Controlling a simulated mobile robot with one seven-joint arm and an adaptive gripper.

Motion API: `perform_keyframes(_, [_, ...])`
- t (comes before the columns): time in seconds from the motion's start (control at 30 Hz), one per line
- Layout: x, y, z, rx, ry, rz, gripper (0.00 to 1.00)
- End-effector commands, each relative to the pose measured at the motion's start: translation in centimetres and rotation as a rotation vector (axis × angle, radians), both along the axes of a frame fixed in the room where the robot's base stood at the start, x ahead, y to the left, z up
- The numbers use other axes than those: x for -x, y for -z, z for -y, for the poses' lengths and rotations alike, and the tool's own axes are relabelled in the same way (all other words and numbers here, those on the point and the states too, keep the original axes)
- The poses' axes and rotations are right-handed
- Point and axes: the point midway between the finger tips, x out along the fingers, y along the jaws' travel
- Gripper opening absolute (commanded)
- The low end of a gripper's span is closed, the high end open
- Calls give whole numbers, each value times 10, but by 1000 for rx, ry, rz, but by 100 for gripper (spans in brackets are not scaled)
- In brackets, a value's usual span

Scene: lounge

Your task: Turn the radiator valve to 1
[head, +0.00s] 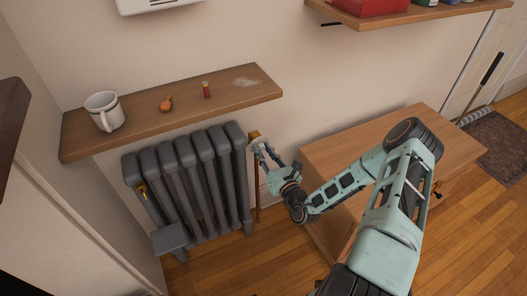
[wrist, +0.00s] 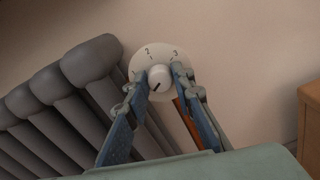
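My gripper (wrist: 160,80) is open, one finger on each side of the knob, with small gaps apparent; contact cannot be told. In the head view my gripper (head: 260,146) is at the right end of the grey radiator (head: 190,185), by the brass valve body (head: 254,135). The dial face is not visible there.
A wooden shelf (head: 230,93) above the radiator holds a white mug (head: 104,111), an orange item (head: 166,104) and a small red cylinder (head: 207,90). A low wooden cabinet (head: 345,143) stands right of my gripper. A copper-coloured pipe (wrist: 186,118) runs down below the dial.

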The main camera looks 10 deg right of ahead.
Motion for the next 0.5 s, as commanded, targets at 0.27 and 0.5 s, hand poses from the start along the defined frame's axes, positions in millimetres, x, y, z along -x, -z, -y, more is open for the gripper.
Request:
perform_keyframes(0.27, [0, 0, 0, -13, 0, -3, 0])
perform_keyframes(0.5, [1, -2, 1, -104, 2, -28, 0])
